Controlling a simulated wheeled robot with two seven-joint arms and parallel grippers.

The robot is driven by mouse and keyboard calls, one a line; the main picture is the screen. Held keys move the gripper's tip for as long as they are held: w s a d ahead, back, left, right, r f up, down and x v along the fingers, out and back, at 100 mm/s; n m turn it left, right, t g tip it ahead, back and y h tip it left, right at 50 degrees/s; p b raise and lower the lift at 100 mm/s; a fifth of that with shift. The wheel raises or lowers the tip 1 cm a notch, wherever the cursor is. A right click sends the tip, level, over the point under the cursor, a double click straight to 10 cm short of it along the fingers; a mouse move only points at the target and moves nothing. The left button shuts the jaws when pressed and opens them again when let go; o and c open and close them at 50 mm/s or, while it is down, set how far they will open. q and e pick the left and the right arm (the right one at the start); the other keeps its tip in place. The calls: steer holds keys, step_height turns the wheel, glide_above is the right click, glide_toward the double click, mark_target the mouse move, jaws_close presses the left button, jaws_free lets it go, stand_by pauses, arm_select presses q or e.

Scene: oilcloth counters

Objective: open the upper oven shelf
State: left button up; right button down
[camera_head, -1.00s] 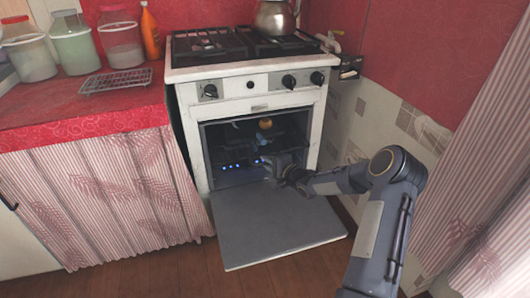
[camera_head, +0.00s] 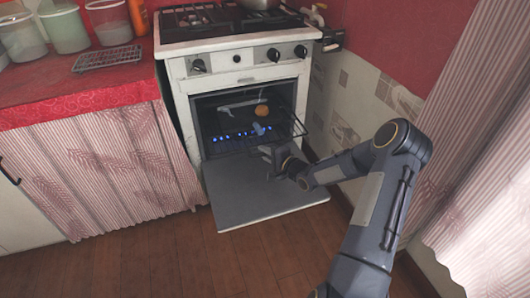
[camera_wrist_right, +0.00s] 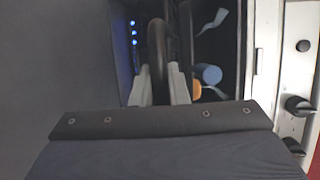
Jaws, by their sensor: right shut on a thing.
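The white oven (camera_head: 235,60) stands ahead with its grey door (camera_head: 255,195) folded down flat. A dark wire shelf (camera_head: 303,128) sticks partly out of the oven mouth, above the door. My right gripper (camera_head: 264,151) is at its front edge. In the right wrist view, the fingers (camera_wrist_right: 159,88) are shut on the shelf's dark front bar (camera_wrist_right: 157,45). An orange round thing (camera_head: 262,110) and a small blue-grey thing (camera_head: 259,128) show at the shelf. The shelf's left part is hard to make out. My left gripper is not in view.
Blue lights (camera_head: 235,136) glow inside the oven. A curtained counter (camera_head: 80,105) with jars and a wire rack (camera_head: 108,58) stands to the left. A tiled wall (camera_head: 350,100) is close on the right. The wooden floor (camera_head: 150,260) in front is clear.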

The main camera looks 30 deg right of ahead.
steer(key=c, duration=1.4)
jaws_free()
steer(key=p+v, duration=0.2)
steer(key=v, duration=0.5)
steer(key=shift+s, duration=0.35)
steer(key=shift+d, duration=0.1)
